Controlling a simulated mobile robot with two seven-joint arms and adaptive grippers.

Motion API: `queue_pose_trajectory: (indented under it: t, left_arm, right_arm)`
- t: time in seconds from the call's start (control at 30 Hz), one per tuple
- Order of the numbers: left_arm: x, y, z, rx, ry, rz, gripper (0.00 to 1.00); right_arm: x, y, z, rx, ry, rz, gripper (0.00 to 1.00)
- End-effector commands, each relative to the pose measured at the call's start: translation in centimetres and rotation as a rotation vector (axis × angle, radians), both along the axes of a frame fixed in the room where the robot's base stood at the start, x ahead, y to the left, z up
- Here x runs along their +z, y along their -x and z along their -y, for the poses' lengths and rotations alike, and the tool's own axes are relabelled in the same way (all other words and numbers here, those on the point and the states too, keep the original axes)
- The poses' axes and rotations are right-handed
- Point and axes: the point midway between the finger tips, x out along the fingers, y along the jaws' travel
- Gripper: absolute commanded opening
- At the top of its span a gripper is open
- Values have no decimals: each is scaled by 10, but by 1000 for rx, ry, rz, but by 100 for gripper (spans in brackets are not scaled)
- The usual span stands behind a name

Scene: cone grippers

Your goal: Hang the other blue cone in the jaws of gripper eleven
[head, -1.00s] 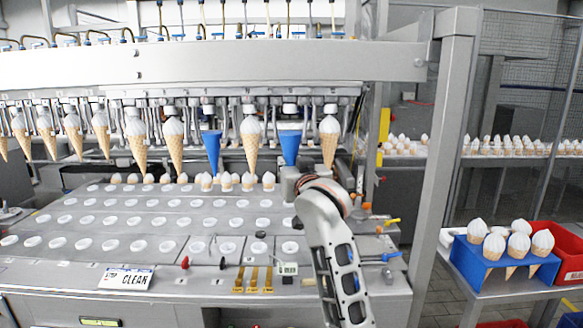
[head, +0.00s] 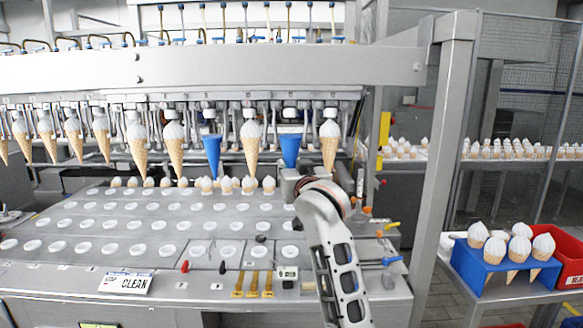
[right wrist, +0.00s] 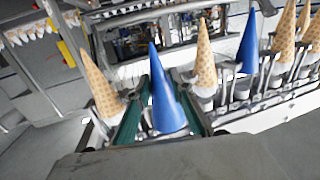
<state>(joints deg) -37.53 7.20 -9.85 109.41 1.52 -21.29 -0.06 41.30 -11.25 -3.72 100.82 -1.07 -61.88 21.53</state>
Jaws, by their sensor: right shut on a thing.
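A blue cone (head: 290,150) is point down under the machine's row of jaws, between two wafer cones. Its wide top is just below one machine gripper (head: 290,113); I cannot tell whether those jaws grip it. My right gripper (head: 291,178) is at its lower end. In the right wrist view the same blue cone (right wrist: 166,100) stands between the green-lined fingers of my right gripper (right wrist: 162,115), shut on it. A second blue cone (head: 212,155) hangs further left in the row and also shows in the wrist view (right wrist: 248,45). My left gripper is out of view.
Wafer cones with white tops (head: 251,145) hang on both sides, close to my right gripper. Below is a grey holed plate (head: 130,225) with short cones along its back. A blue stand (head: 487,275) with cones and a red bin (head: 562,262) are at right.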

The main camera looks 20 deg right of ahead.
Motion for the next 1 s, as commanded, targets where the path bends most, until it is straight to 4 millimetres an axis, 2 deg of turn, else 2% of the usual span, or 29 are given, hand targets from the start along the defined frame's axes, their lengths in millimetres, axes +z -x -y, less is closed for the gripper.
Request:
queue_pose_trajectory:
  t: [0.37, 1.0]
  left_arm:
    - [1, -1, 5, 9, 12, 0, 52]
    - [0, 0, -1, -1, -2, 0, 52]
  right_arm:
    - [1, -11, 4, 0, 0, 1, 6]
    - [0, -28, 9, 0, -1, 1, 6]
